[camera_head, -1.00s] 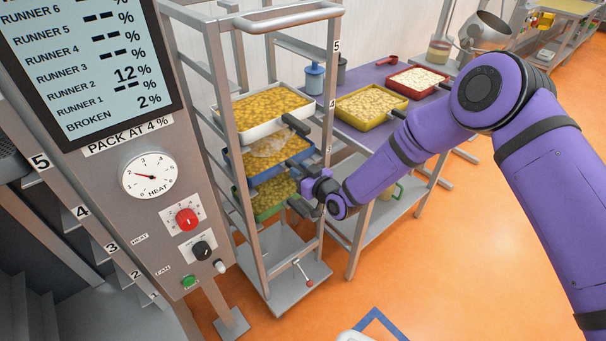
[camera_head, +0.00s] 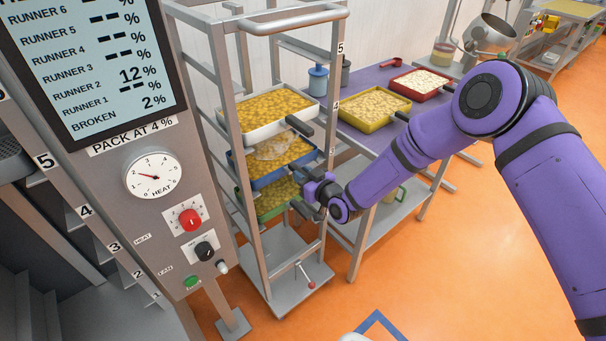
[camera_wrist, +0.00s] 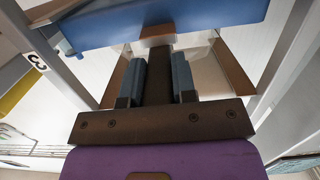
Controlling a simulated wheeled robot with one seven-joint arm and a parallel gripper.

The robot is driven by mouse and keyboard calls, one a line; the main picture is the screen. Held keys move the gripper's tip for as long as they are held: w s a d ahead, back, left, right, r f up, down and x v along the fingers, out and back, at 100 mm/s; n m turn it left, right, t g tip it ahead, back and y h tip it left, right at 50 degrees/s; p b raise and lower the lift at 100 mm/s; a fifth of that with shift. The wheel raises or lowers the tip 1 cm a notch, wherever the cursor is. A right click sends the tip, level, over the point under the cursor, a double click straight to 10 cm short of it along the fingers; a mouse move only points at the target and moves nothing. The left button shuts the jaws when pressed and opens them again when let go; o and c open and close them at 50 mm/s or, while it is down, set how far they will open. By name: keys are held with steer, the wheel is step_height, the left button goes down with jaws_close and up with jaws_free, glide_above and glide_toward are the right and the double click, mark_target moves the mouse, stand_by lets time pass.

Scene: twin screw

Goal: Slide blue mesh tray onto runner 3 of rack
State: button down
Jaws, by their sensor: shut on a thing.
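The blue mesh tray (camera_head: 272,180) is in the rack (camera_head: 262,235), between a white tray above and a green tray below. It holds yellow pieces, with a pale, see-through patch on top. My gripper (camera_head: 318,186) is at the tray's front right side in the head view. In the wrist view its two fingers (camera_wrist: 158,80) are shut on the tray's dark handle, and the blue tray wall (camera_wrist: 205,28) lies just beyond. A label reading 3 (camera_wrist: 38,63) is on the rack post at the left. How the tray's edges sit on the runners is hidden.
The white tray (camera_head: 262,133) and green tray (camera_head: 268,214) are close above and below. A purple table (camera_head: 365,75) with a yellow tray (camera_head: 368,125) and red tray (camera_head: 440,97) stands behind. The control panel (camera_head: 150,235) is at the left. Orange floor in front is mostly clear.

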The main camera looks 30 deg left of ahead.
steer(key=c, duration=0.8)
jaws_free()
steer(key=shift+c, duration=0.2)
steer(key=shift+f, duration=0.1)
steer(key=v, duration=1)
steer(key=shift+s+d, duration=0.2)
steer(key=shift+d, duration=0.15)
steer(key=shift+d, duration=0.15)
steer(key=f+v, duration=0.1)
steer(key=v, duration=0.7)
steer(key=shift+s+d, duration=0.2)
steer(key=shift+d, duration=0.1)
steer(key=shift+w+r, duration=0.1)
steer(key=shift+r, duration=0.05)
